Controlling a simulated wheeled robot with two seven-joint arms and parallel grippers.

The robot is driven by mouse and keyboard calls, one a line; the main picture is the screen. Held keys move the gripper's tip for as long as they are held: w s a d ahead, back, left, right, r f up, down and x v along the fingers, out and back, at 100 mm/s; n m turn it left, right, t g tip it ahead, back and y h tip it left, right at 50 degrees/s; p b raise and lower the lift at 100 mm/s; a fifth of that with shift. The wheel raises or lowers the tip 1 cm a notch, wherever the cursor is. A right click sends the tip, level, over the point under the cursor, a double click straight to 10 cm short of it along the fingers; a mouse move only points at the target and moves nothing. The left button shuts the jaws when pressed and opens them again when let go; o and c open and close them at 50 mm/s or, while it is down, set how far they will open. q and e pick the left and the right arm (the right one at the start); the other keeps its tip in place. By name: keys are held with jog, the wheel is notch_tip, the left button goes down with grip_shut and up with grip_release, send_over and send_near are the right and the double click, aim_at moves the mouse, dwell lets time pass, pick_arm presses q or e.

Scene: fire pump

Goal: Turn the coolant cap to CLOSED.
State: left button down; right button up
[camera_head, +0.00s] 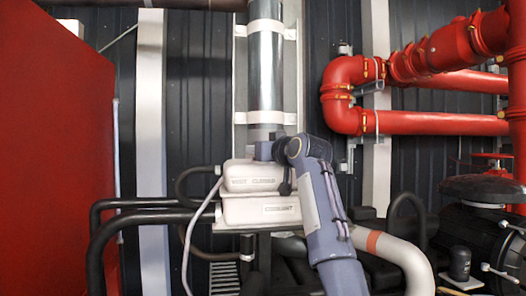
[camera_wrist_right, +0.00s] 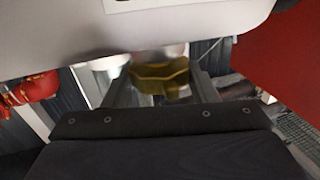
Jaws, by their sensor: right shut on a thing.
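A white tank (camera_head: 262,208) marked COOLANT on its lower front stands at the middle of the head view. Smaller lettering on its upper part is hard to read. In the right wrist view, a yellow cap (camera_wrist_right: 160,76) sits between the two fingers of my right gripper (camera_wrist_right: 160,86), which is shut on it. In the head view my right arm reaches up from the lower right to the tank's top. The gripper and cap are hidden there, and I cannot read which position the cap is in. My left gripper is not in view.
A silver vertical pipe (camera_head: 265,70) rises behind the tank. Red pipes (camera_head: 430,122) run at the upper right, and a large red panel (camera_head: 55,150) fills the left. Black hoses (camera_head: 135,218) lead to the tank from the left. A dark pump (camera_head: 480,240) is at the lower right.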

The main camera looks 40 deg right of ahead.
jog(key=o, duration=1)
jog(key=shift+s+a+f+b, duration=0.1)
jog(key=shift+s+f+b, duration=0.05)
jog(key=shift+s+b, duration=0.2)
jog(key=shift+b+v, duration=1.75)
jog(key=shift+v, duration=1.8)
